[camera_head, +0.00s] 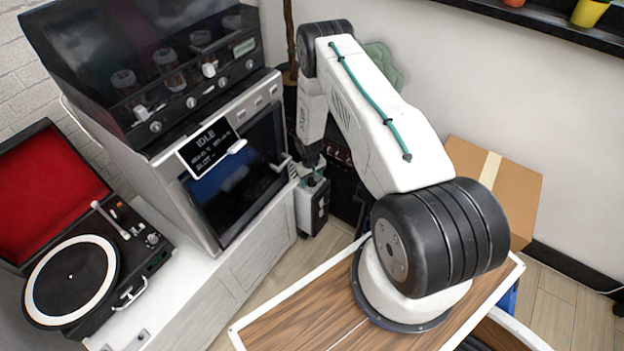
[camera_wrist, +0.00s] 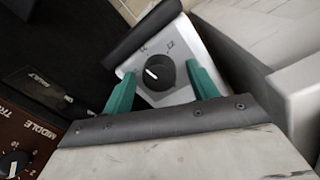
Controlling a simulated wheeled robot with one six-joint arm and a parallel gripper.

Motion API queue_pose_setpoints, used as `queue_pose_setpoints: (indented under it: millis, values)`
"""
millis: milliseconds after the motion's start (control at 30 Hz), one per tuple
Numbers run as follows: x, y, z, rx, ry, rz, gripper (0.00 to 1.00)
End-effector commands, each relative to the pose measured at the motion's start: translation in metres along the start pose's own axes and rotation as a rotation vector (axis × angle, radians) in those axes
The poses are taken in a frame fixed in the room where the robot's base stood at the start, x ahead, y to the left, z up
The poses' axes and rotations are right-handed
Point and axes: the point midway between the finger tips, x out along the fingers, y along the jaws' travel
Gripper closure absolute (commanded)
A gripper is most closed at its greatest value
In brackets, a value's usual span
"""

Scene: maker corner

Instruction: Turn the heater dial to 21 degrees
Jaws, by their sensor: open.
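The heater (camera_head: 311,207) is a small white box with a dark side, standing on the floor between the cabinet and the amplifier. Its dial (camera_wrist: 160,72) is a round black knob with a short white pointer, on a pale top plate (camera_wrist: 183,36). The pointer aims to the upper left in the wrist view; small marks above the dial are too blurred to read surely. My gripper (camera_wrist: 161,69) is open, with one teal finger on each side of the dial and visible gaps. I cannot tell how far above the plate the fingertips are. In the head view, my wrist hangs over the heater.
A dark amplifier with a brown knob panel (camera_wrist: 17,150) is close on the left in the wrist view. In the head view, a white cabinet with an oven (camera_head: 235,180) and a record player (camera_head: 70,280) are left of the heater. A cardboard box (camera_head: 515,190) is at right.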

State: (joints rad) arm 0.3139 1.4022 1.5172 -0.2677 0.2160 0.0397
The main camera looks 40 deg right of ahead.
Motion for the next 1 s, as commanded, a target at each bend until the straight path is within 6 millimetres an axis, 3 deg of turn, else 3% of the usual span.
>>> queue_pose_setpoints:
  millis: [167,333,367,700,967,1000]
  values:
    - [0.0002,0.0007,0.0002,0.001,0.0,0.0,0.41]
    - [0.0001,0.0009,0.0004,0.001,-0.001,0.0,0.83]
    - [0.0001,0.001,0.0004,0.001,-0.001,0.0,0.86]
    - [0.0,0.001,0.0004,0.136,-0.01,0.0,0.86]
    - [0.0,0.0014,0.0005,0.148,-0.011,0.0,0.86]
    - [0.0,0.0014,0.0005,0.148,-0.011,0.0,0.6]
